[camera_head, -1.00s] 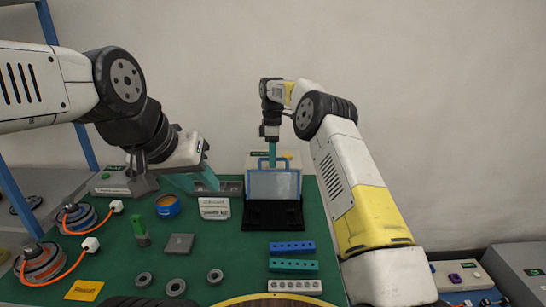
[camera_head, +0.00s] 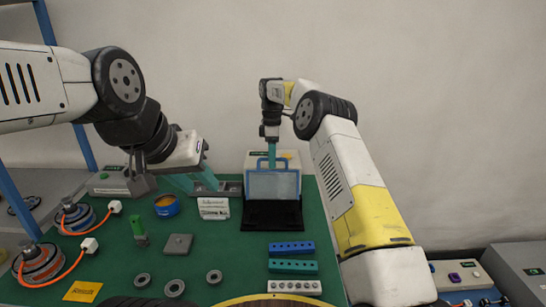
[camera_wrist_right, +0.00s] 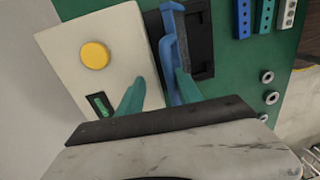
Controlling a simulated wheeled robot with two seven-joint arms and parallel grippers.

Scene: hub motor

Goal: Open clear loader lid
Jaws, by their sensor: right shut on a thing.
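The loader is a pale box at the back of the green mat, with a yellow button (camera_wrist_right: 95,55) on its top in the right wrist view. Its clear lid (camera_head: 272,185) has a blue frame and stands roughly upright at the box's front, above a black base (camera_head: 271,215). My right gripper (camera_head: 271,156) reaches down from above and is shut on the lid's blue handle (camera_wrist_right: 169,50), which shows between its teal fingers in the wrist view. My left gripper (camera_head: 196,182) hangs left of the loader with its teal fingers spread and nothing seen between them.
A white sign (camera_head: 213,208) and a blue round tin (camera_head: 167,205) stand left of the loader. Blue (camera_head: 291,248), teal (camera_head: 293,266) and white (camera_head: 294,286) hole strips lie in front. Two motors with orange cables (camera_head: 40,262) sit at left.

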